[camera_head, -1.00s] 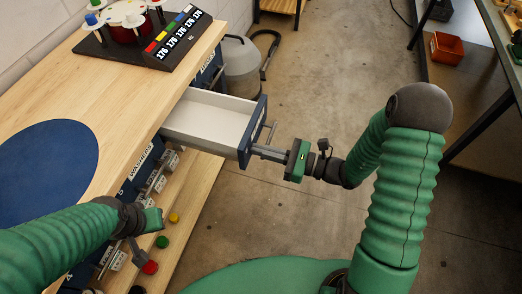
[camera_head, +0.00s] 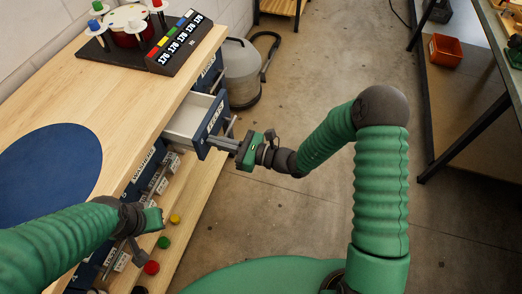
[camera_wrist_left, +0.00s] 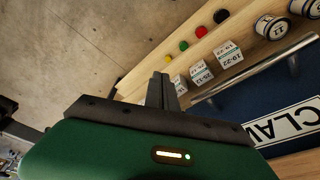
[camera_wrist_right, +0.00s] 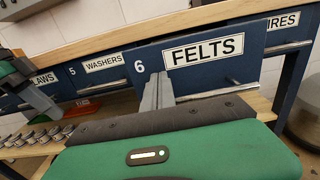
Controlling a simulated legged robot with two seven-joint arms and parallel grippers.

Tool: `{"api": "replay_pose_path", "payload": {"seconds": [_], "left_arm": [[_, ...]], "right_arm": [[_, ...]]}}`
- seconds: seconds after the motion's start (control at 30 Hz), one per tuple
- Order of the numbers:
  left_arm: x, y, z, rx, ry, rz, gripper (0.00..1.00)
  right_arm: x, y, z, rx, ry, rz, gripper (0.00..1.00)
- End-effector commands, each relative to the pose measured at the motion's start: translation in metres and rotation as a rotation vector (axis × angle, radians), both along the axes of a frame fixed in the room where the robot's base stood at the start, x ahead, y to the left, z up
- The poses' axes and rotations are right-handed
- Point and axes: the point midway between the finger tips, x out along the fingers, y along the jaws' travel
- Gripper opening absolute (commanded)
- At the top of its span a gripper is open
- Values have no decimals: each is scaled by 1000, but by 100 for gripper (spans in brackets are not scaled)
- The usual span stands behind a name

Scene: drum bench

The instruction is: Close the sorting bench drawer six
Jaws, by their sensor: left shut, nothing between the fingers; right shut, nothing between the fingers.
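Drawer six is the blue-fronted drawer with a white inside (camera_head: 186,117). In the head view it sticks part way out of the bench. In the right wrist view its front (camera_wrist_right: 225,72) bears the number 6 and the label FELTS. My right gripper (camera_head: 212,141) is shut and empty, its fingertips at the drawer front by the handle. I cannot tell whether they touch it. In the right wrist view the fingers (camera_wrist_right: 156,92) point at the front, just below the number 6. My left gripper (camera_head: 156,220) is shut and empty beside the bench's near drawers.
The wooden bench top (camera_head: 130,80) carries a drum with a digit display (camera_head: 180,42). A lower shelf holds small boxes and coloured discs. A grey canister (camera_head: 241,72) stands beyond the drawer. The floor to the right is open up to another bench.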

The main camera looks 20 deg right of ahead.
Motion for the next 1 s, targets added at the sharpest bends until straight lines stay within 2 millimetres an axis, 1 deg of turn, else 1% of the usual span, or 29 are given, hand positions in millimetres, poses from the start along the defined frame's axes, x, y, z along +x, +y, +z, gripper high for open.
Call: {"api": "replay_pose_path", "payload": {"seconds": [0.03, 0.2, 0.3, 0.4, 0.5, 0.63, 1.0], "left_arm": [[0, 0, 2, 0, 0, 0, 0], [0, 0, 3, 0, 0, 0, 0], [0, 0, 2, 0, 0, 0, 0], [0, 0, 1, 0, 0, 0, 0], [0, 0, 1, 0, 0, 0, 0], [0, 0, 1, 0, 0, 0, 0], [0, 0, 1, 0, 0, 0, 0]], "right_arm": [[8, 14, 1, 2, -1, 3, 0], [35, 54, 0, 2, -1, 2, 0], [48, 73, 0, 2, -1, 1, 0], [58, 87, 0, 1, -2, 2, 0], [65, 97, 0, 0, -1, 0, 0], [70, 104, 0, -1, 0, 0, 0], [73, 109, 2, 1, -3, -1, 0]]}}
